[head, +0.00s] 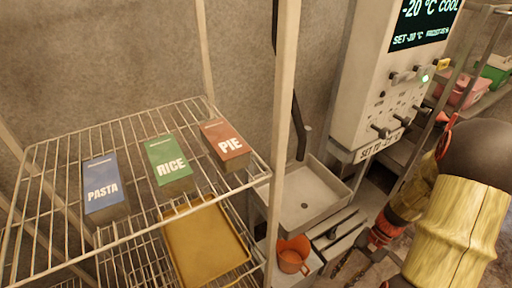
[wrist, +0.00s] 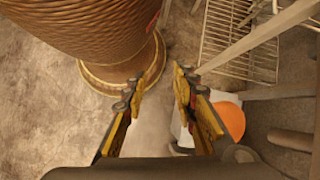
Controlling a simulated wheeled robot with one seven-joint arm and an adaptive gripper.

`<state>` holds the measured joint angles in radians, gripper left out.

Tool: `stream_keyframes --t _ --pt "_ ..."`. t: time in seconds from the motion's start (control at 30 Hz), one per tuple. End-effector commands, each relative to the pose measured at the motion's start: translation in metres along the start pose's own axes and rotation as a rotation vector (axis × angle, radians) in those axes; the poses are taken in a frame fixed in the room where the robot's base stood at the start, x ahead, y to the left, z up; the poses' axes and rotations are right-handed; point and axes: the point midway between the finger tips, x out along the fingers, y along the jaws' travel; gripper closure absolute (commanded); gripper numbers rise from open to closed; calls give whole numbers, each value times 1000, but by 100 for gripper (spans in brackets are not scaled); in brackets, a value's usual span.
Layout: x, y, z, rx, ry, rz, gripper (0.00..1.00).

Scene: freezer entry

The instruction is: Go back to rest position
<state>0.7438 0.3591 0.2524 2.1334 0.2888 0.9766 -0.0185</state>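My gripper (wrist: 166,85) is open and empty in the wrist view, its two yellow-and-black fingers apart with bare floor visible between them. In the head view my arm comes in from the right, and my gripper (head: 362,272) hangs low at the bottom edge, partly cut off. It is right of the orange cup (head: 291,254) and below the control panel (head: 395,85). In the wrist view the orange cup (wrist: 230,121) shows just right of the right finger. I see no contact between them.
A wire shelf (head: 60,150) at left holds blue PASTA (head: 102,188), green RICE (head: 168,163) and red PIE (head: 226,143) boxes above a yellow tray (head: 207,245). A sink (head: 308,198) stands mid-view. A brown ribbed vessel (wrist: 90,30) is close at upper left of the wrist view.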

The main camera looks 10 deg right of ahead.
Motion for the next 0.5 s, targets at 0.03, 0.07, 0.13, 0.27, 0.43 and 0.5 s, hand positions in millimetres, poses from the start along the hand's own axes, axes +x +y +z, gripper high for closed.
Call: stream_keyframes --t 0.03,0.07,0.13,0.27,0.43,0.5 --pt "-15 -6 10 -47 49 30 72" --pt "-22 -9 15 -74 74 48 72" --pt "-38 -16 28 -134 134 87 72" --pt "-66 -28 54 -246 247 150 72" --pt "-99 -46 90 -396 395 216 72" --pt "-111 -53 107 -458 455 236 72"
